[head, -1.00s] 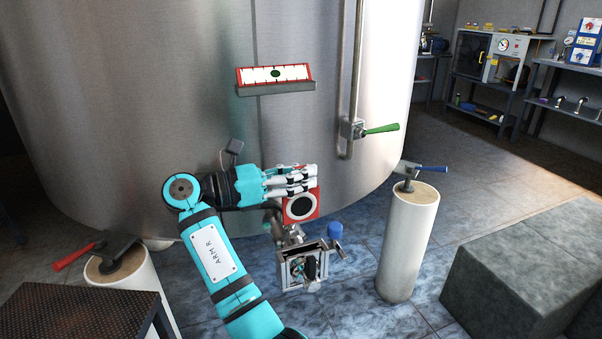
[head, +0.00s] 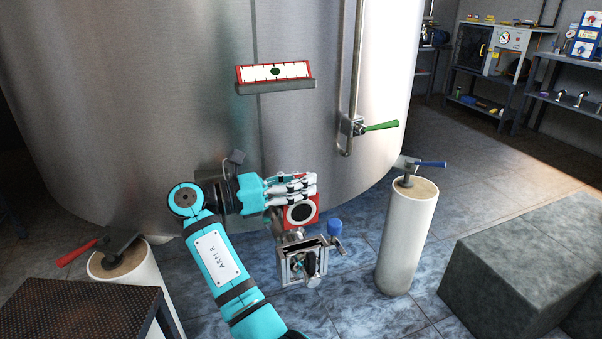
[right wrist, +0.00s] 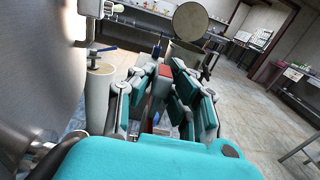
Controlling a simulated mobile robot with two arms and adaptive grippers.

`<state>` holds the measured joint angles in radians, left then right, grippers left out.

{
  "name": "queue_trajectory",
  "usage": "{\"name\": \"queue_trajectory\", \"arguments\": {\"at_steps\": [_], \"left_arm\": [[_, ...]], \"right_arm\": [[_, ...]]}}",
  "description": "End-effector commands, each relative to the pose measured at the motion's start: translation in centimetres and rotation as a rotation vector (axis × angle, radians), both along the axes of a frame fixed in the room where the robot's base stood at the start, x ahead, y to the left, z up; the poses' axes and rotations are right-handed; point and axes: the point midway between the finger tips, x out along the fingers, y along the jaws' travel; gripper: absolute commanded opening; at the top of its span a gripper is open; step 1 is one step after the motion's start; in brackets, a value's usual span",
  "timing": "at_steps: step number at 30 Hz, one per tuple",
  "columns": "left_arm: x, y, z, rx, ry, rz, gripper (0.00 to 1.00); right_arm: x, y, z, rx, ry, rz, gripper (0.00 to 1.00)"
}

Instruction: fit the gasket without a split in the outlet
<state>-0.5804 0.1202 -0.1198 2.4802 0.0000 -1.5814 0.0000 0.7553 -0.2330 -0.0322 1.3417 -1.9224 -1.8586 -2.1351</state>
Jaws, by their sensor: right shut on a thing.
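My right gripper (head: 304,186) reaches in from the left in front of the tank. It is shut on a red square piece (head: 301,211) with a white ring and dark round centre, held just below the fingers. Whether this is the gasket, and whether it has a split, I cannot tell. In the right wrist view a bit of red (right wrist: 157,82) shows between the fingers (right wrist: 160,85). A metal fitting (head: 303,262) with an open box-like top sits just below the red piece; the tank outlet itself is hidden or unclear. My left gripper is out of view.
A grey block (head: 510,250) is at right.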

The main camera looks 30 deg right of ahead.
Motion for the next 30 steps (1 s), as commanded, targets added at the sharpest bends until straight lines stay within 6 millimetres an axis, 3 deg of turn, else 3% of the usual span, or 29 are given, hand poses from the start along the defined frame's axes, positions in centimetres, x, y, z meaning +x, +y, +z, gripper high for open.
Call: {"name": "queue_trajectory", "arguments": {"at_steps": [12,30], "left_arm": [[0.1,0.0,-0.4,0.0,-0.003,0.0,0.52],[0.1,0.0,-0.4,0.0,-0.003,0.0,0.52]], "right_arm": [[0.0,0.0,-3.3,0.0,0.001,0.001,0.0],[0.0,0.0,-3.6,0.0,0.0,0.0,0.0]]}}
